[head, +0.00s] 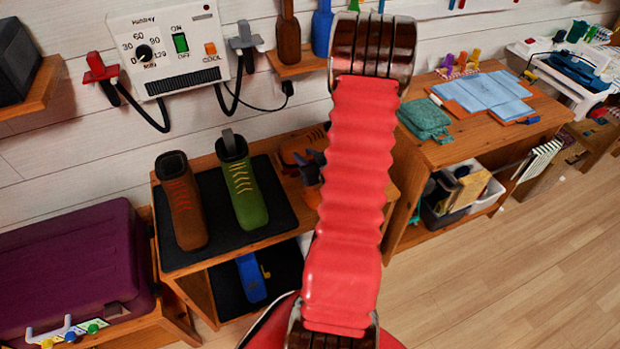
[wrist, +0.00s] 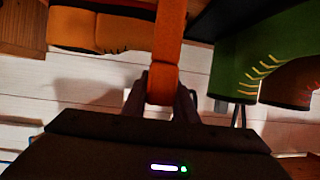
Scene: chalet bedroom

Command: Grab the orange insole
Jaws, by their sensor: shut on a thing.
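In the wrist view an orange strip, the orange insole (wrist: 170,40), runs from the top edge down between the dark fingers of my gripper (wrist: 162,100). The fingers are shut on its lower end, and its far end is out of the frame. In the head view my red arm covers the middle, and I cannot make out my gripper or the insole clearly. An orange shoe (head: 297,148) is partly hidden behind the arm; it also shows at the upper left of the wrist view (wrist: 100,30).
A green boot (head: 242,185) and a brown boot (head: 183,205) stand on a black mat (head: 215,235) on the wooden shelf unit. A blue item (head: 251,278) lies on its lower shelf. A wall dryer (head: 170,50) hangs above. The floor (head: 490,275) at right is clear.

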